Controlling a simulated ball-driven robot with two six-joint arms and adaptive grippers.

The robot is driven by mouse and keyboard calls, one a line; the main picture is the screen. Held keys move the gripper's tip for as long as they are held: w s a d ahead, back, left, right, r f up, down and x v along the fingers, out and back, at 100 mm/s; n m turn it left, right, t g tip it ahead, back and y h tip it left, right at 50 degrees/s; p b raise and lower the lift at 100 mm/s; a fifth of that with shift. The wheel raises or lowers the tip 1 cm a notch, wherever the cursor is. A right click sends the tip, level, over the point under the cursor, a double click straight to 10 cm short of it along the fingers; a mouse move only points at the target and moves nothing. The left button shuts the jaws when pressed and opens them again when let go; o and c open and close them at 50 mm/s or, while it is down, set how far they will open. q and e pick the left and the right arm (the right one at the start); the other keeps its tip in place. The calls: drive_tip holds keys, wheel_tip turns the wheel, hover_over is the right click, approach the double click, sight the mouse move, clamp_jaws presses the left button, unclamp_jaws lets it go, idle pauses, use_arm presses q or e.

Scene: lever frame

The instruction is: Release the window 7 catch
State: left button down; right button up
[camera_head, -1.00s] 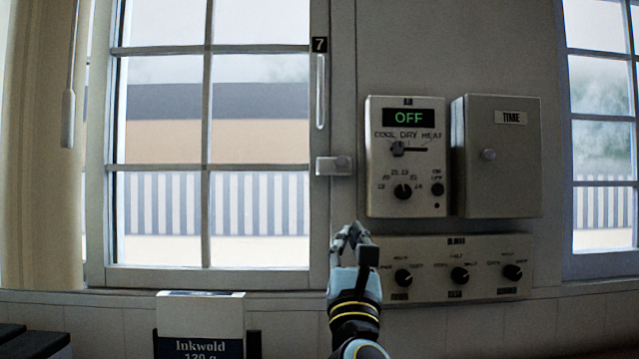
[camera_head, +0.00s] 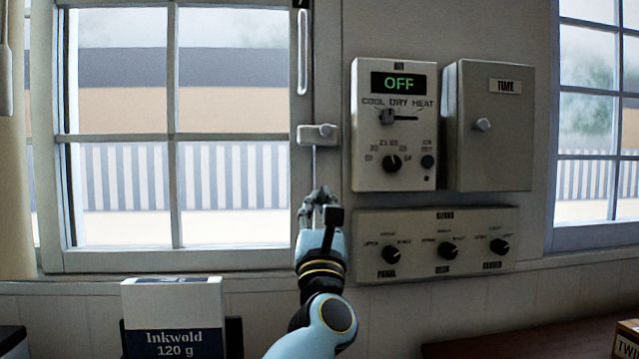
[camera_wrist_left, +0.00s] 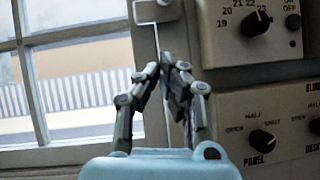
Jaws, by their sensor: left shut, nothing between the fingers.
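My right gripper is not in view.
A pale vertical handle (camera_head: 302,52) is above the catch. To the right are a control panel (camera_head: 367,150) reading OFF, a closed TIME box (camera_head: 505,140) and a panel with three knobs (camera_head: 415,225). An Inkwold box (camera_head: 172,300) stands at lower left.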

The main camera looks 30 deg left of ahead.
use_arm(q)
drive_tip(key=p, duration=0.4)
approach(319, 134)
drive_tip(key=w+a+f, duration=0.1)
drive_tip(key=w+a, duration=0.1)
drive_tip(key=w, duration=0.1)
drive_tip(key=r+p, duration=0.1)
drive_tip(key=w+r+p, duration=0.1)
drive_tip(key=r, duration=0.1)
drive_tip(key=shift+f, duration=0.1)
drive_tip(key=n+g+y+b, duration=0.1)
drive_tip(key=n+b, duration=0.1)
drive_tip(key=r+n+g+y+b, duration=0.1)
drive_tip(key=n+b, duration=0.1)
drive_tip(key=d+n+y+b, duration=0.1)
drive_tip(key=y+b, duration=0.1)
drive_tip(key=b, duration=0.1)
drive_tip(key=shift+w+r+n+g, duration=0.15)
drive_tip(key=shift+w+n+g, duration=0.2)
drive_tip(key=shift+n+g, duration=0.05)
